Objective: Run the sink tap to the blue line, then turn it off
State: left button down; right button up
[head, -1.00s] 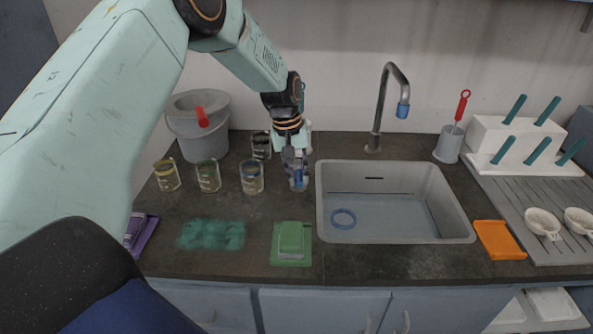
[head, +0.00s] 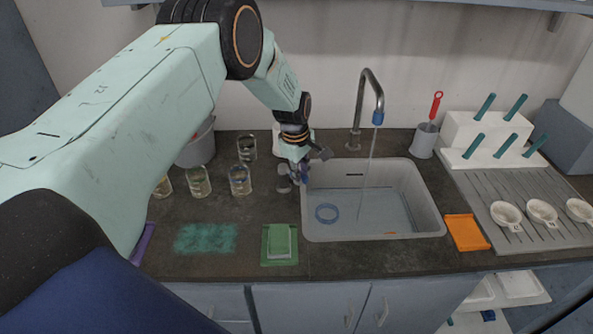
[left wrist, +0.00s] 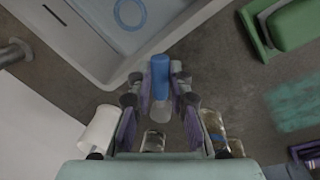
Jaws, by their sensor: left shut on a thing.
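The grey tap (head: 358,105) stands behind the sink, and a thin stream of water falls from its blue tip (head: 377,118) into the basin. The sink (head: 433,215) has a pale blue bottom; I cannot tell how deep the water is or make out a blue line on the walls. My left gripper (head: 297,172) is at the sink's left edge, shut on a blue-topped handle. In the left wrist view the blue handle (left wrist: 160,76) stands between the fingers. My right gripper is not in view.
A blue ring (head: 327,213) lies in the sink. Glass beakers (head: 240,180) and a grey bucket (head: 195,148) stand left of my gripper.

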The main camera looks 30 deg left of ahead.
pick_arm(q)
jog(key=shift+w+r+n, duration=0.15)
jog(key=shift+w+n, duration=0.45)
jog(key=shift+n, duration=0.3)
jog(key=shift+w, duration=0.1)
jog(key=c, duration=1.2)
grip_release()
jog(key=r, duration=0.4)
jog(key=s+r, duration=0.1)
jog(key=r, duration=0.3)
jog(key=s+r, duration=0.1)
jog(key=r, duration=0.2)
jog(key=shift+s+d+r, duration=0.1)
jog(key=shift+r, duration=0.3)
